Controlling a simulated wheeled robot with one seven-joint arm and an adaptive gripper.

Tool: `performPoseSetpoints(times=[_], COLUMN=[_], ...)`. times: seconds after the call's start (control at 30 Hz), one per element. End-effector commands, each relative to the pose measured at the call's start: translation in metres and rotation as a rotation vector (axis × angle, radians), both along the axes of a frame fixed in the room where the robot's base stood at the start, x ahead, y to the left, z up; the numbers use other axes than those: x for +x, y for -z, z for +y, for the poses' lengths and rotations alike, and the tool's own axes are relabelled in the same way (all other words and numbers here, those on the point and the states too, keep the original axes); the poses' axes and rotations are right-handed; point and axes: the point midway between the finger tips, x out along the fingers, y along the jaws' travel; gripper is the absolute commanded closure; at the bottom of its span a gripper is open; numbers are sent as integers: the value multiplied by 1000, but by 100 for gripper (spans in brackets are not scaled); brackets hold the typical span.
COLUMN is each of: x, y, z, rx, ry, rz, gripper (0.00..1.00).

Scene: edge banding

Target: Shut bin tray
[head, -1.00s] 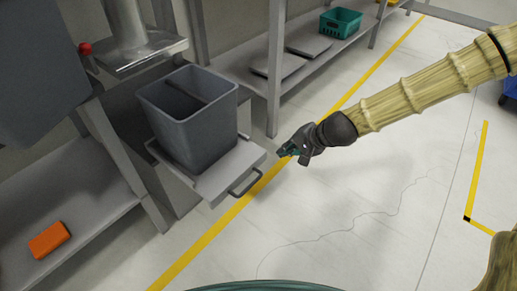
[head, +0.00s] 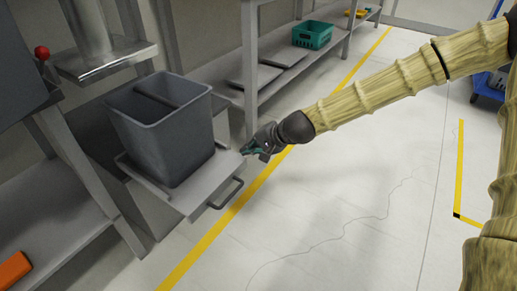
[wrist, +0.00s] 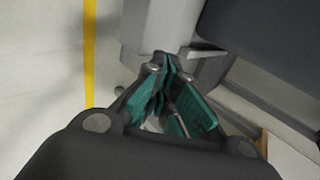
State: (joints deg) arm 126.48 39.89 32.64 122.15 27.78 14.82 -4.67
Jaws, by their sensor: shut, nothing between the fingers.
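The bin tray (head: 200,187) is a light grey pull-out shelf with a dark bar handle (head: 227,193) on its front edge. It stands pulled out from under the machine and bears a grey bin (head: 165,135). My gripper (head: 246,150) is shut and empty at the tray's front right corner; I cannot tell whether it touches. In the wrist view the teal fingers (wrist: 166,62) are together, close to the pale grey edge of the tray (wrist: 148,25), with the dark bin (wrist: 260,35) beyond.
A metal chute (head: 95,45) and a red knob (head: 42,52) are above left. A shelf at the back holds a green crate (head: 312,35) and flat grey plates. An orange block (head: 12,268) lies lower left. The floor to the right of the yellow line (head: 225,215) is clear.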

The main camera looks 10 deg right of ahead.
Motion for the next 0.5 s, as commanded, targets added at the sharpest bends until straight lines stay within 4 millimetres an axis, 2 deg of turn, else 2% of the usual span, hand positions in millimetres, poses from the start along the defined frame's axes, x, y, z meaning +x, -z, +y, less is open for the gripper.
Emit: performPoseSetpoints(times=[0.03, 0.1, 0.5], x=[4, 10, 36], y=[11, 19, 14], z=[5, 11, 36], rx=[-1, -1, -2], ry=[0, -1, -1], rz=[1, 1, -2], gripper=[100, 100, 100])
